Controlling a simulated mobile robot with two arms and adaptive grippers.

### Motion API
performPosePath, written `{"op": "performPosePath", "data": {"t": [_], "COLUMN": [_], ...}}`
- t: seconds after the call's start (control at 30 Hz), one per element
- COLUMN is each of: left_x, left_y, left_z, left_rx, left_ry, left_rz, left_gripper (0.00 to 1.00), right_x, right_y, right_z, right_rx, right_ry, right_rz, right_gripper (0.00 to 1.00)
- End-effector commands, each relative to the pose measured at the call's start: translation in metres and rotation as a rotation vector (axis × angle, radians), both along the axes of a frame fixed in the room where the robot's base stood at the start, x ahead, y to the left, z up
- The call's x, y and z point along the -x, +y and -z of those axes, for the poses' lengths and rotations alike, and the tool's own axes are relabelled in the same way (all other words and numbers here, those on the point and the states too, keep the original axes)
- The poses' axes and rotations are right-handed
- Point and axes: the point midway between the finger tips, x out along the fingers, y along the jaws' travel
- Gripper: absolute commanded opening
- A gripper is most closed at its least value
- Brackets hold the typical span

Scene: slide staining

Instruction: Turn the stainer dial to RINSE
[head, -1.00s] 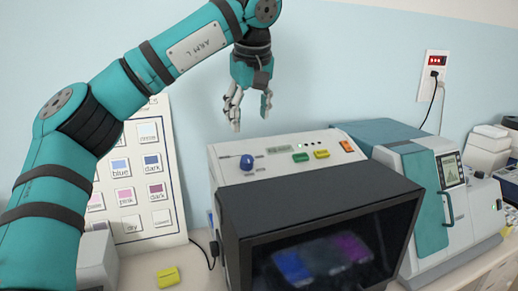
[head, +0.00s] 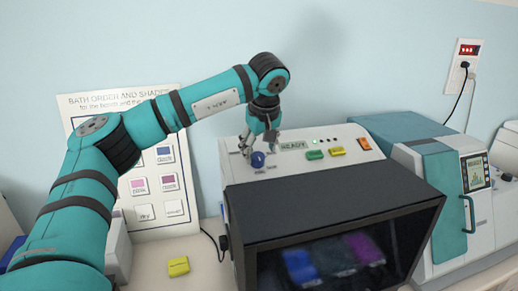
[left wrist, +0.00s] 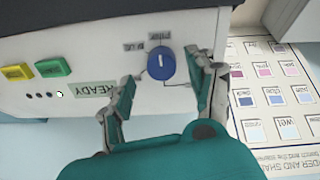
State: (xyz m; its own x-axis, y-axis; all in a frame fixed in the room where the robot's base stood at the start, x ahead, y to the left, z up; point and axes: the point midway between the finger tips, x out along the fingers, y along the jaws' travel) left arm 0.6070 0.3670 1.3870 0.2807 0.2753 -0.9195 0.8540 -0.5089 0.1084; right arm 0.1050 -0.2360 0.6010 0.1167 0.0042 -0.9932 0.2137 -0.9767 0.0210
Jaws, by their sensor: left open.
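The stainer (head: 345,205) is a light box with a dark hood and window. Its blue round dial (head: 257,160) is at the left of its sloped panel, and it also shows in the left wrist view (left wrist: 161,64) with a pale mark toward the picture's top. My left gripper (head: 259,151) is open at the dial, with one finger on either side of it. In the left wrist view a gap shows between the dial and the fingers (left wrist: 163,75). Small labels stand round the dial; one looks like BLUE, and RINSE is not readable. My right gripper is not in view.
The panel has a READY display (head: 293,146), a green button (head: 315,155), a yellow button (head: 337,152) and an orange switch (head: 365,144). A bath-order chart (head: 150,222) stands behind my left arm. A yellow block (head: 179,266) lies on the bench. A teal-and-white machine (head: 425,165) stands at right.

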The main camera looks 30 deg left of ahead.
Motion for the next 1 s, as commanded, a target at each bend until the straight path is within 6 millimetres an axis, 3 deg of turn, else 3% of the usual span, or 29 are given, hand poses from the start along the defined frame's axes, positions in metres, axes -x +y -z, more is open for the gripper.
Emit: {"op": "performPosePath", "data": {"t": [0.13, 0.4, 0.57, 1.0], "left_x": [-0.005, -0.009, -0.009, -0.009], "left_y": [0.006, 0.009, 0.009, 0.009], "left_z": [0.016, 0.029, 0.029, 0.028], "left_rx": [0.0, 0.0, 0.0, -0.001], "left_ry": [0.002, 0.0, -0.001, -0.001], "left_rz": [-0.001, 0.0, 0.0, 0.0], "left_gripper": [0.58, 0.58, 0.58, 0.03], "right_x": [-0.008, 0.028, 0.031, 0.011], "right_y": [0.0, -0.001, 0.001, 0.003], "right_z": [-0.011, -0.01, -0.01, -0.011], "right_rx": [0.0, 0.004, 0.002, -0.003], "right_ry": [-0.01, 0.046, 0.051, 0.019], "right_rz": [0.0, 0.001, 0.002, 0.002], "right_gripper": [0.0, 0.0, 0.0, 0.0]}}
